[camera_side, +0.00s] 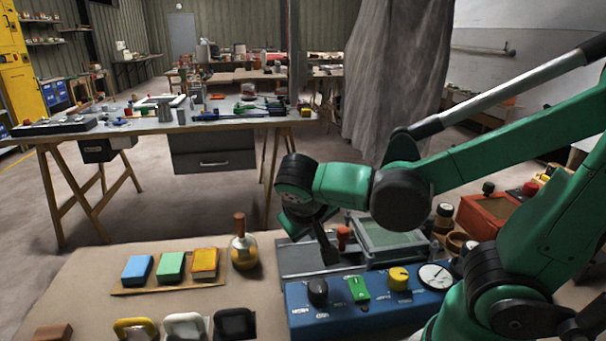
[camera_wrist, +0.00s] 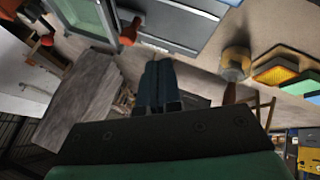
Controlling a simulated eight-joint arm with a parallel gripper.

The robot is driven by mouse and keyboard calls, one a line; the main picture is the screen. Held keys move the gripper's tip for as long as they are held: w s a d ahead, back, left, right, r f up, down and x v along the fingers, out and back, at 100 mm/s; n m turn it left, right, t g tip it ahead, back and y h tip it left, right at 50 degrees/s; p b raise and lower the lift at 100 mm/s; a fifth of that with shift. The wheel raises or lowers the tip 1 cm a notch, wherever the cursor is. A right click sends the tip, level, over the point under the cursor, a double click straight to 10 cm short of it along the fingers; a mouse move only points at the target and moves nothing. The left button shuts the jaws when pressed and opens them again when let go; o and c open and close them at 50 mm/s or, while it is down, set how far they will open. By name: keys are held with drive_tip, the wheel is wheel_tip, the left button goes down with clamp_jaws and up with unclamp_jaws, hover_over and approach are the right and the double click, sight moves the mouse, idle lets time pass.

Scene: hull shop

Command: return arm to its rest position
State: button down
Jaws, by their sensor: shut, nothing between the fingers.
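My green arm reaches in from the right in the side view. It ends in my gripper (camera_side: 328,258), whose dark fingers point down above the bench, near a grey flat plate and a red-topped knob (camera_side: 343,236). In the wrist view my gripper (camera_wrist: 158,66) shows two dark fingers side by side with no gap and nothing held. I cannot tell in the side view whether the fingertips touch the plate below.
A blue control box (camera_side: 365,302) with knobs stands in front of my gripper. A glass-framed box (camera_side: 388,240) is close on its right. A yellow flask (camera_side: 244,252) and colored blocks (camera_side: 171,266) sit left. Bare bench (camera_side: 80,290) lies at far left.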

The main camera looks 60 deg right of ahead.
drive_tip(key=shift+w+a+r+n+t+y, duration=0.2)
drive_tip(key=shift+a+n+t+y, duration=0.45)
drive_tip(key=shift+y, duration=0.4)
drive_tip(key=shift+w+a+r+n+t+y, duration=0.25)
drive_tip(key=shift+a+n+t+y, duration=0.25)
drive_tip(key=shift+n+t+y, duration=0.5)
drive_tip(key=shift+w+a+r+n+t+y, duration=0.2)
drive_tip(key=shift+a+n+t+y, duration=0.4)
drive_tip(key=shift+y, duration=0.55)
